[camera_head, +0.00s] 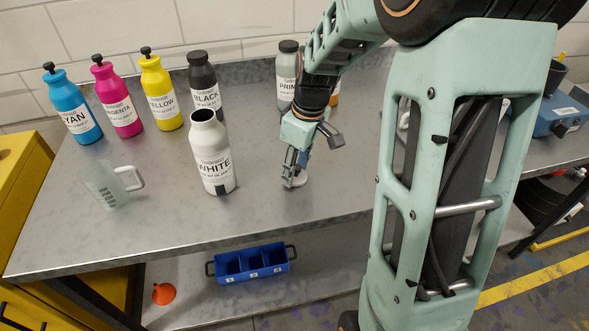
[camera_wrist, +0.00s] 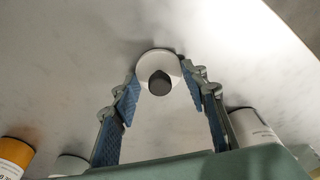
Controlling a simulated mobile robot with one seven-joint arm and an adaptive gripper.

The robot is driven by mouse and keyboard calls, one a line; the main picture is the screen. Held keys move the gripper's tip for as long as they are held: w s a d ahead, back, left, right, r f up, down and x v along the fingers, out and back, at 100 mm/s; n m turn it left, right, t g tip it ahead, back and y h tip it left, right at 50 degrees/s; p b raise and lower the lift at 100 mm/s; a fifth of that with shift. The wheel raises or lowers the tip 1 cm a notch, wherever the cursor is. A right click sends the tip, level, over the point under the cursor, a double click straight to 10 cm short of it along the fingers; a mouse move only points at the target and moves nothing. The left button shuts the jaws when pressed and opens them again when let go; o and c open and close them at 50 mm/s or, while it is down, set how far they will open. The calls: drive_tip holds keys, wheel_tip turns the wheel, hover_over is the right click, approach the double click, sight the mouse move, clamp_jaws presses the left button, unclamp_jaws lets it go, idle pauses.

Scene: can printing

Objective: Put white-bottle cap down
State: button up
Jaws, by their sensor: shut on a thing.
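The white bottle (camera_head: 213,160) stands upright on the grey table, its mouth open and uncapped. My gripper (camera_head: 293,180) is to the right of this bottle, pointing down close to the table top. It is shut on the white-bottle cap (camera_head: 302,178), a white disc low at the fingertips. In the wrist view, the cap (camera_wrist: 146,64) shows as a white round with a dark knob, between the blue-padded fingers of my gripper (camera_wrist: 160,77). The cap is at or just above the table surface; I cannot tell whether it touches.
Cyan (camera_head: 73,108), magenta (camera_head: 116,100), yellow (camera_head: 161,92) and black (camera_head: 203,82) bottles stand capped at the back left. A primer bottle (camera_head: 287,72) stands behind my arm. A clear jug (camera_head: 105,186) is at the left. The table front (camera_head: 250,218) is clear.

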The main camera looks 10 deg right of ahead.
sight(302, 178)
drive_tip(key=shift+f, duration=0.2)
drive_tip(key=o, duration=0.8)
drive_tip(key=shift+r, duration=0.15)
drive_tip(key=r, duration=0.4)
drive_tip(key=s+d+r, duration=0.1)
drive_tip(key=r, duration=0.3)
drive_tip(key=r+p, duration=0.1)
drive_tip(key=r, duration=0.3)
drive_tip(key=shift+s+d, duration=0.15)
